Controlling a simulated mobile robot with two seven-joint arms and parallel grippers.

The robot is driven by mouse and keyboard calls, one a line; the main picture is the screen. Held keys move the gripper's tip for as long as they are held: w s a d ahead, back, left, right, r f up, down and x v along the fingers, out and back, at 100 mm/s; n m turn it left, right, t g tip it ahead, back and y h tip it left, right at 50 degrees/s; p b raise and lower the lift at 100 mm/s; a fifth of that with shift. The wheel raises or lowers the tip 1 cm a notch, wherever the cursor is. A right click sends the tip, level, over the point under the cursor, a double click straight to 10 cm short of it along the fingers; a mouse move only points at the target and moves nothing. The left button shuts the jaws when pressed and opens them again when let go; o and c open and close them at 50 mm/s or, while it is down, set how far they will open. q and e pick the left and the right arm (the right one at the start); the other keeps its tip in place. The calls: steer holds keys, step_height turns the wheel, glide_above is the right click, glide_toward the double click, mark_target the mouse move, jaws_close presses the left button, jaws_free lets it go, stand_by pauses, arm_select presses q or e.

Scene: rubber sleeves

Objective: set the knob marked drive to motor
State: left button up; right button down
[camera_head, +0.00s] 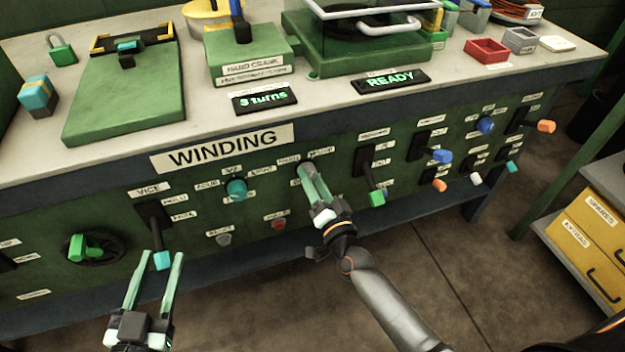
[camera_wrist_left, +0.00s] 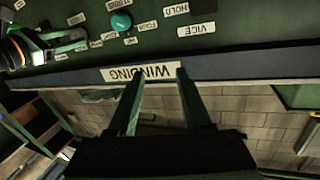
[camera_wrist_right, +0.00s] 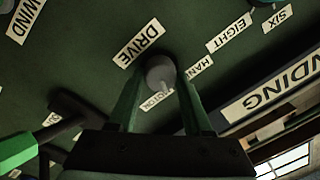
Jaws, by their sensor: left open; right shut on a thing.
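The knob marked drive (camera_wrist_right: 160,72) is a small grey round knob on the green front panel. In the right wrist view the DRIVE label (camera_wrist_right: 138,43) is beside it, with a HAND label (camera_wrist_right: 198,68), partly cut off by my finger, and a MOTOR label (camera_wrist_right: 155,100) around it. Which label the knob points to cannot be made out. My right gripper (camera_head: 308,173) is shut on this knob, one finger on each side. My left gripper (camera_head: 165,256) is open and empty in front of the panel, near the VICE lever (camera_head: 161,258).
A teal knob (camera_head: 237,187) and two small buttons (camera_head: 278,223) are left of the drive knob. A green-tipped lever (camera_head: 377,197) is close on its right. A handwheel (camera_head: 95,247) is at the far left. The bench top (camera_head: 330,105) above carries several devices.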

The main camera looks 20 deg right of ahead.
arm_select(q)
step_height(320, 180, up, 3)
steer(key=shift+w+f+t, duration=0.15)
steer(key=shift+f+t, duration=0.05)
steer(key=shift+t, duration=0.2)
arm_select(e)
steer(key=m, duration=0.3)
arm_select(q)
steer(key=shift+m, duration=0.3)
arm_select(e)
steer(key=shift+m+h, duration=0.3)
steer(key=shift+m, duration=0.1)
steer(key=shift+c, duration=1.6)
jaws_free()
arm_select(q)
step_height(320, 180, down, 9)
steer(key=s+n+g+y+p, duration=0.1)
steer(key=g, duration=0.3)
steer(key=shift+s+f+n, duration=0.15)
steer(key=shift+s+n, duration=0.15)
steer(key=shift+s, duration=0.05)
arm_select(e)
steer(key=s+f, duration=0.1)
steer(key=s, duration=1.1)
steer(key=shift+s+d, duration=0.25)
steer(key=shift+d, duration=0.1)
